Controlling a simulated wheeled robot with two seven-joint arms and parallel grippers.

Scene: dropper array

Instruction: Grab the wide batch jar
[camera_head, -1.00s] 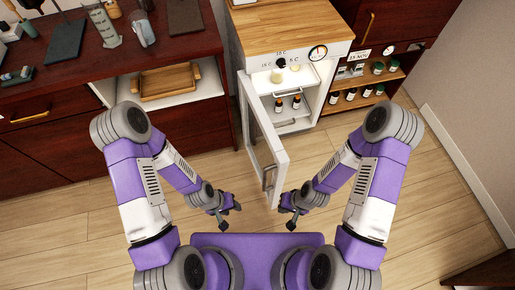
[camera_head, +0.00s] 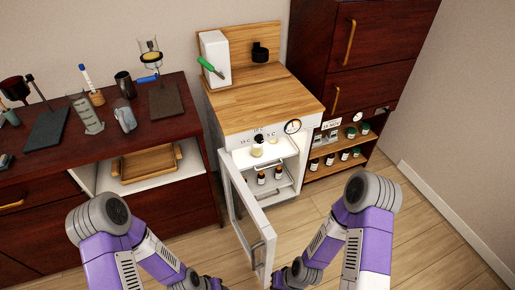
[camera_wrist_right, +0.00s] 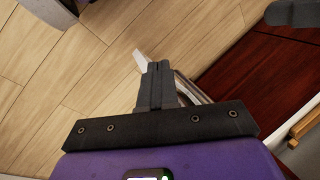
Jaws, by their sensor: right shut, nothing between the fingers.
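The small white fridge (camera_head: 246,166) stands open in the head view. A pale cream jar with a dark cap (camera_head: 257,150) and a smaller pale piece (camera_head: 273,140) are in its upper part. I cannot tell for sure which is the wide batch jar. Two dark bottles with white labels (camera_head: 270,176) stand on the shelf below. My right gripper (camera_wrist_right: 157,82) is shut and empty in the right wrist view, above the floor and well away from the jar. My left arm reaches the bottom edge of the head view, its fingers out of frame.
The open fridge door (camera_head: 246,222) sticks out toward me, between my arms. An open rack with several bottles (camera_head: 338,158) stands right of the fridge. A dark red cabinet (camera_head: 40,215) with a wooden tray (camera_head: 147,164) is at the left. Floor (camera_head: 415,235) is clear at the right.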

